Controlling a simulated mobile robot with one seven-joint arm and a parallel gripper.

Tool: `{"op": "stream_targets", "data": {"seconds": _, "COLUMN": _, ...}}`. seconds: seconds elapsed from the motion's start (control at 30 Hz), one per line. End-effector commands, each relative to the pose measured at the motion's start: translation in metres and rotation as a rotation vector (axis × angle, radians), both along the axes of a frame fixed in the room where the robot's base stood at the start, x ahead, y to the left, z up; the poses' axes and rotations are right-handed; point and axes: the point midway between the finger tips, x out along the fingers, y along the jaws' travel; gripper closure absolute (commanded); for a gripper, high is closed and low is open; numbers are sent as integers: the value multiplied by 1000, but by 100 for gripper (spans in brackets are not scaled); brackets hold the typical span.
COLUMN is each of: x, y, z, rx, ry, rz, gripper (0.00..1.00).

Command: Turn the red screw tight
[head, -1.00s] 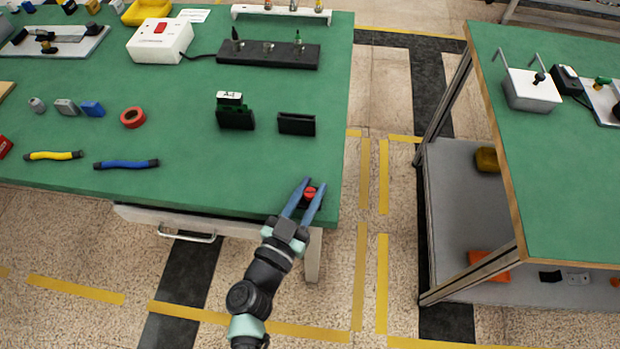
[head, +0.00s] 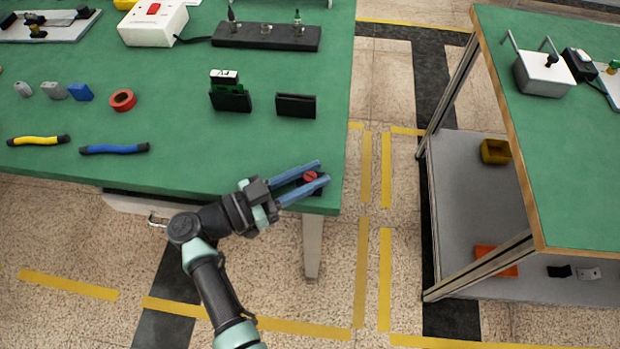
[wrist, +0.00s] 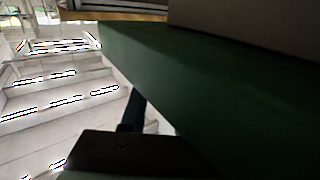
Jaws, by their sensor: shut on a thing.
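The red screw (head: 310,176) sits in a small dark block (head: 318,188) at the front right corner of the green table. In the head view my gripper (head: 322,172) reaches in from the left, low over the tabletop. Its two blue fingers lie on either side of the screw head, and it is shut on the screw. The screw's slot is too small to read clearly. The wrist view shows a dark green surface and part of a finger (wrist: 137,105); the screw is hidden there.
A black holder with a green board (head: 230,95) and a black slotted block (head: 296,106) stand behind my gripper. Blue-handled (head: 115,149) and yellow-handled (head: 38,140) tools and a red tape ring (head: 123,100) lie to the left. A second green table (head: 560,150) stands across a floor gap.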

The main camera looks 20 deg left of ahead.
Motion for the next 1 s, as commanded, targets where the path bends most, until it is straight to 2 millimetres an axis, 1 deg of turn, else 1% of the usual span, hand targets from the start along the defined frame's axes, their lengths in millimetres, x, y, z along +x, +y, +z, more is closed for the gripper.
{"op": "stream_targets", "data": {"seconds": 0.5, "x": 0, "y": 0, "z": 0, "rx": 0, "ry": 1, "rz": -18, "gripper": 100}}
{"op": "stream_targets", "data": {"seconds": 0.53, "x": 0, "y": 0, "z": 0, "rx": 0, "ry": 1, "rz": -18, "gripper": 65}}
{"op": "stream_targets", "data": {"seconds": 0.67, "x": 0, "y": 0, "z": 0, "rx": 0, "ry": 1, "rz": -18, "gripper": 42}}
{"op": "stream_targets", "data": {"seconds": 0.7, "x": 0, "y": 0, "z": 0, "rx": 0, "ry": 1, "rz": -18, "gripper": 40}}
{"op": "stream_targets", "data": {"seconds": 1.0, "x": 0, "y": 0, "z": 0, "rx": 0, "ry": 0, "rz": -18, "gripper": 40}}
